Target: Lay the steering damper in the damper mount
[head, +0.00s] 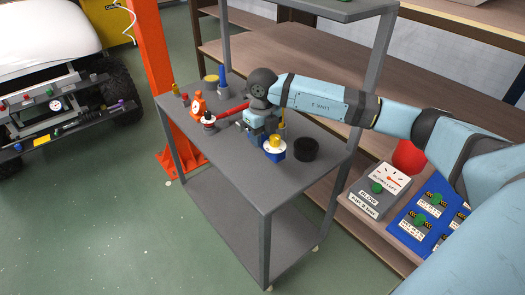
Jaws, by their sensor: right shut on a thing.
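My right gripper (262,136) is low over the top of the grey trolley, its arm coming in from the right. Its fingertips are largely hidden by its own body. A red rod (234,110), which looks like the steering damper, runs left from the gripper, which is shut on it. Its left end is near a black and white round piece (208,120). I cannot tell whether the rod touches the trolley top. The damper mount cannot be told apart. A cart (62,110) with a front frame bearing small coloured parts stands at the left. My left gripper is not in view.
The grey trolley (262,192) also bears an orange piece (198,104), a blue and yellow part (274,148) and a black ring (305,149). Shelves with boxes (378,188) are at right.

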